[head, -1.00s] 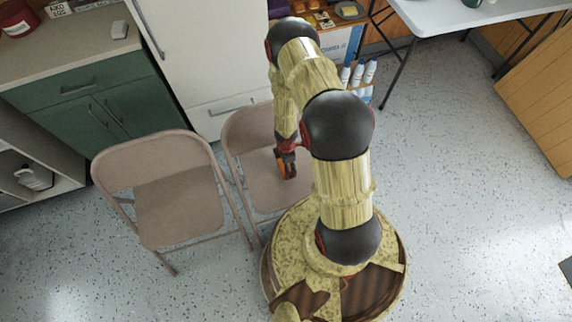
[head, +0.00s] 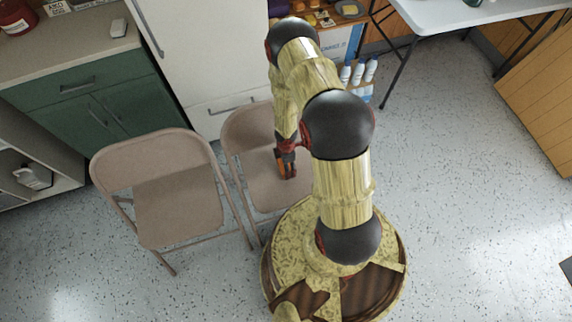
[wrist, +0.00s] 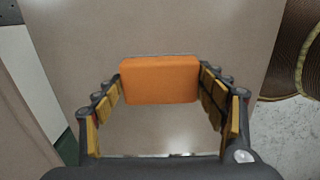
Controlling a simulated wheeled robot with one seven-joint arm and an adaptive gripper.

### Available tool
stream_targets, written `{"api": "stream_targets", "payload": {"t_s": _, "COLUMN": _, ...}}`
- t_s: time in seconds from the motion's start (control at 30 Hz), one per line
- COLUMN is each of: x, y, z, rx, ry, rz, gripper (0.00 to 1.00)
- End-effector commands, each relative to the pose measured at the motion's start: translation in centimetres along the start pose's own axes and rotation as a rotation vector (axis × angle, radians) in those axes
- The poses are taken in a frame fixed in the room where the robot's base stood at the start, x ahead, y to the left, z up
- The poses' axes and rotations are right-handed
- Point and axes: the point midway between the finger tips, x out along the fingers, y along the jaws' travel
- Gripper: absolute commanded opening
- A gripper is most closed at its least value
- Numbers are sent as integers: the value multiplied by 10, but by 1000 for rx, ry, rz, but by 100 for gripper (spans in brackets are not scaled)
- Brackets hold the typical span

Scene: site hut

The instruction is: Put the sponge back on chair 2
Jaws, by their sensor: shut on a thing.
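The orange sponge (wrist: 160,80) is a flat block at the tips of my gripper (wrist: 163,82) in the wrist view, with a finger on each side. My gripper is shut on it. In the head view my gripper (head: 287,170) points down over the seat of the right-hand tan folding chair (head: 264,186). The seat spreads behind the sponge in the wrist view; I cannot tell whether the sponge touches it. A second tan folding chair (head: 178,209) stands to the left. No numbers show on the chairs. My arm hides part of the right-hand chair.
A green cabinet (head: 97,105) and a white fridge-like unit (head: 192,60) stand behind the chairs. A white table (head: 470,14) is at the back right, with white bottles (head: 358,73) on a low shelf near it.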

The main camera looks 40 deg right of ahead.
Motion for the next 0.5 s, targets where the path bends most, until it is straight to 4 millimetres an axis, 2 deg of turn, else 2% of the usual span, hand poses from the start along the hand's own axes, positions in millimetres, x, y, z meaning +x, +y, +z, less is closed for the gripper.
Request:
{"api": "stream_targets", "payload": {"t_s": 0.4, "x": 0, "y": 0, "z": 0, "rx": 0, "ry": 0, "rz": 0, "gripper": 92}}
{"api": "stream_targets", "payload": {"t_s": 0.5, "x": 0, "y": 0, "z": 0, "rx": 0, "ry": 0, "rz": 0, "gripper": 92}}
